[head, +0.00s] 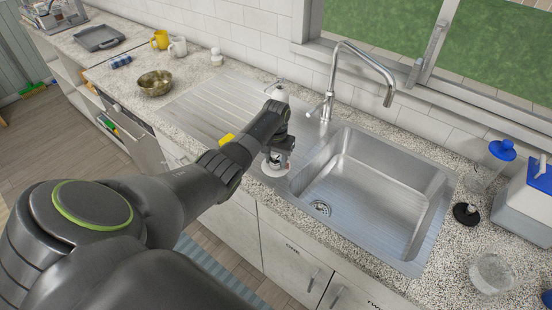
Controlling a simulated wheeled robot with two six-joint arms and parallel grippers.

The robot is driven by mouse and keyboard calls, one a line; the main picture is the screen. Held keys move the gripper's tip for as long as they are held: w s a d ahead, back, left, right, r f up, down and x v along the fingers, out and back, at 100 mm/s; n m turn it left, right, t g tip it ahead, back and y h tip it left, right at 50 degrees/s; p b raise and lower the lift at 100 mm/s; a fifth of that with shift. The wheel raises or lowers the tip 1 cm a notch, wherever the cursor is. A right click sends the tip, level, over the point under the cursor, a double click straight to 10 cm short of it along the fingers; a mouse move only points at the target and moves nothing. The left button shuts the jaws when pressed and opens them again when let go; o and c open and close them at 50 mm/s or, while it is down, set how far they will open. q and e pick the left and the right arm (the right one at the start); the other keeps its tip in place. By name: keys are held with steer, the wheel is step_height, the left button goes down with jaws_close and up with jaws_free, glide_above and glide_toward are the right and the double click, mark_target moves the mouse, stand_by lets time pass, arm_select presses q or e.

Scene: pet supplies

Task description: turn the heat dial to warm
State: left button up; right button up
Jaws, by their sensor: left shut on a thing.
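My left gripper (277,154) points down over the counter strip at the front left corner of the sink. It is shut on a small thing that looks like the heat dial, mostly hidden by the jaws. Just under the jaws a small round white and grey base (275,169) with a bit of red shows on the counter. The dial's marks and its setting are too small and covered to read. My right gripper is not in view.
The steel sink (428,215) with its tall faucet (365,58) lies right of the gripper. A yellow block (226,139) and a clear bottle (280,92) stand near my arm. A metal bowl (154,83) and mugs (178,47) are farther left. Blue-topped items (502,150) stand at right.

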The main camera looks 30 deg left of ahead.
mark_target(276, 159)
arm_select(q)
steer(key=shift+w+r, duration=0.1)
steer(key=o, duration=1)
steer(key=shift+c, duration=0.2)
steer(key=shift+r, duration=0.55)
step_height(276, 159, up, 16)
steer(key=b, duration=0.1)
